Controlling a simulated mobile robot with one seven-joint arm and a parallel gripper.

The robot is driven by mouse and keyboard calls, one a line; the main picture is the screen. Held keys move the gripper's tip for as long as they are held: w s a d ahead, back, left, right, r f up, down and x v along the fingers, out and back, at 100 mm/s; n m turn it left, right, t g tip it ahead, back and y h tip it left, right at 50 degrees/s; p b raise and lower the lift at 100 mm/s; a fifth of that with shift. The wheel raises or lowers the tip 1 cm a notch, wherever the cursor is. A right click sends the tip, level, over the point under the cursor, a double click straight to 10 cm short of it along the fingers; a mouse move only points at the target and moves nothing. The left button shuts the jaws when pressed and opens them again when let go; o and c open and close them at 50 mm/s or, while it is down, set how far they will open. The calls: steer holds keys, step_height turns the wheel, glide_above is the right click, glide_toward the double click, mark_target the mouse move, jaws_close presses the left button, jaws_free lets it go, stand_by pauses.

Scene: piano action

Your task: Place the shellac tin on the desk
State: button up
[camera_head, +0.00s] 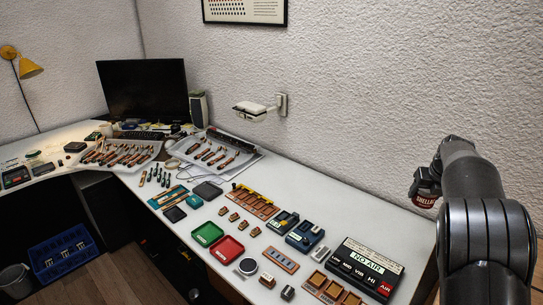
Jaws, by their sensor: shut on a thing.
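The shellac tin (425,201) is a small dark tin with a red label reading "SHELLAC". It is at the right of the head view, in front of the white wall and above the right part of the desk. My gripper (428,176) is shut on it and holds it in the air; the fingers are small and partly hidden by my arm. The desk (335,212) is a long white top that runs along the wall and bends at the far left corner.
A black "NO AIR" box (364,268), blue devices (304,235), a green tray (207,233) and a red tray (227,250) crowd the desk's front. A monitor (145,87) stands far back. Bare desk lies along the wall. A wall fixture (256,110) juts out.

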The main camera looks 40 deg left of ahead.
step_height(320, 180, down, 24)
steer(key=shift+f, duration=0.25)
stand_by(0.5)
steer(key=shift+f, duration=0.1)
steer(key=o, duration=1.1)
steer(key=shift+c, duration=0.2)
